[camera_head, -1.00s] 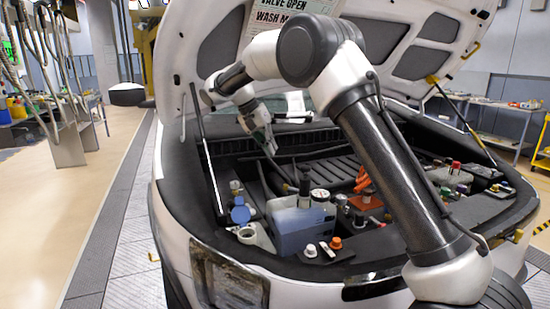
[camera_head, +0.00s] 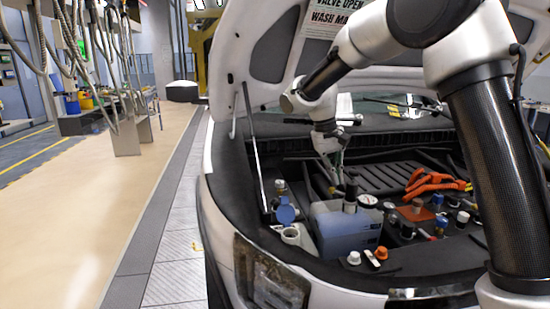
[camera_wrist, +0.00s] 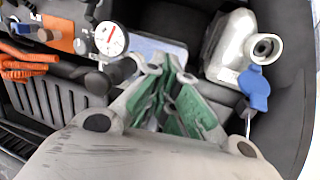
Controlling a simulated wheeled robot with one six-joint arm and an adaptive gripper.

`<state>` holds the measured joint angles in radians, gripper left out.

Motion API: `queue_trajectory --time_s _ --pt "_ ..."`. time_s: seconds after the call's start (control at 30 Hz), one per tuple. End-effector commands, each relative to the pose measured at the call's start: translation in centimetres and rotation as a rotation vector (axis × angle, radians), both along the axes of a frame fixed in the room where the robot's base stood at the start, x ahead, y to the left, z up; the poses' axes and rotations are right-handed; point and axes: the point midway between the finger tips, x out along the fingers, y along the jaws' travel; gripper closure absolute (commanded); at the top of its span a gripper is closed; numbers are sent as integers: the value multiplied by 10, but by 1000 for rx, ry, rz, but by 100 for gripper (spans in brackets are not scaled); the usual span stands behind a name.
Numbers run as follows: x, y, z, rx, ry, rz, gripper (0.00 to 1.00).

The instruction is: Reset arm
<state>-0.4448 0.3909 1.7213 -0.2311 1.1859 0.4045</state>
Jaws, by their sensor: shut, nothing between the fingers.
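My gripper (camera_head: 338,184) points down over the engine bay of the white car, behind the blue coolant tank (camera_head: 345,236). In the wrist view its green-padded fingers (camera_wrist: 172,78) are shut with nothing between them. Left of the tank in the head view stands a white reservoir neck (camera_head: 291,236) with its mouth uncovered; it also shows in the wrist view (camera_wrist: 265,48). A blue cap (camera_head: 286,211) sits beside that neck, flipped aside, and shows in the wrist view too (camera_wrist: 254,88). I cannot tell how far the fingertips are above the parts below.
The raised hood (camera_head: 262,70) hangs over my arm, with a prop rod (camera_head: 254,145) at its left. The floor (camera_head: 120,205) left of the car is clear.

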Motion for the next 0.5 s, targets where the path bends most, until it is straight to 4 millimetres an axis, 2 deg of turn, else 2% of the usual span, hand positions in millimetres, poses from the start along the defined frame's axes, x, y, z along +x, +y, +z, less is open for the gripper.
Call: queue_trajectory --time_s 0.03,0.23,0.5 --pt "-18 -14 9 26 1 20 100" --pt "-99 -68 32 135 -18 99 100" --pt "-209 -126 45 240 -124 94 100"
